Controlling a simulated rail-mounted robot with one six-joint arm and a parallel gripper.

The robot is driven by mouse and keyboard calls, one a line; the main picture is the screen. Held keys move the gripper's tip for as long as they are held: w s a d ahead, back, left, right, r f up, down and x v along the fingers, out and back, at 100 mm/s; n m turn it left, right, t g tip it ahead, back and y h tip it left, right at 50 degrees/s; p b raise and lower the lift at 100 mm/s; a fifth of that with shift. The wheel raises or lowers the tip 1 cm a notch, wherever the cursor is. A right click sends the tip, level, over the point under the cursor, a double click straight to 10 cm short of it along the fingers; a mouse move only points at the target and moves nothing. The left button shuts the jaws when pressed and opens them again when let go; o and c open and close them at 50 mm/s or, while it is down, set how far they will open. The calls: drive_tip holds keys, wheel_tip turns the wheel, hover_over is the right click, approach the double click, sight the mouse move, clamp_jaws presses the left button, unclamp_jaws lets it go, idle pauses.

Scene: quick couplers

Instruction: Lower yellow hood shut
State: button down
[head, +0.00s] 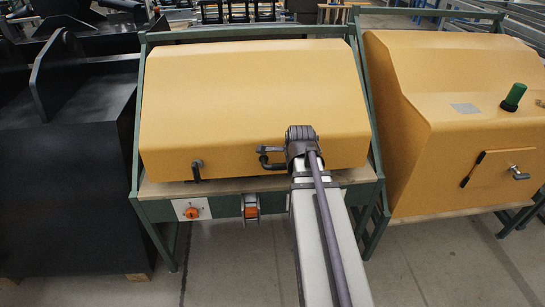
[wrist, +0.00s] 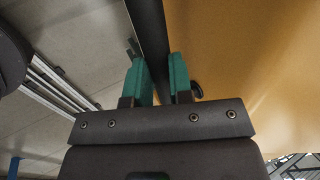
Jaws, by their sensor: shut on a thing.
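The yellow hood (head: 255,105) lies over the bench in the middle of the head view. Its front lower edge is close above the wooden bench top; I cannot tell whether it touches. A dark fitting (head: 196,170) shows on its front at the left, and another dark part shows just left of my arm's end. In the wrist view, my gripper (wrist: 158,62) has green fingers on both sides of a dark bar (wrist: 150,35) and is shut on it. The yellow hood surface (wrist: 240,60) fills the right of that view.
The green-framed bench (head: 160,208) carries an orange-knobbed switch (head: 192,212) and a reel-like part (head: 250,208) below the top. A black cabinet (head: 65,190) stands at the left. A second yellow machine (head: 440,120) stands close at the right. Open floor lies in front.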

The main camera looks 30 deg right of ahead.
drive_tip(key=f+b, duration=0.2)
drive_tip(key=f, duration=0.1)
drive_tip(key=s+f, duration=0.1)
drive_tip(key=f, duration=0.1)
drive_tip(key=shift+s+a+b, duration=0.1)
drive_tip(key=shift+a+b, duration=0.25)
drive_tip(key=shift+b, duration=0.05)
drive_tip(key=c, duration=1)
unclamp_jaws()
drive_tip(key=shift+r, duration=0.1)
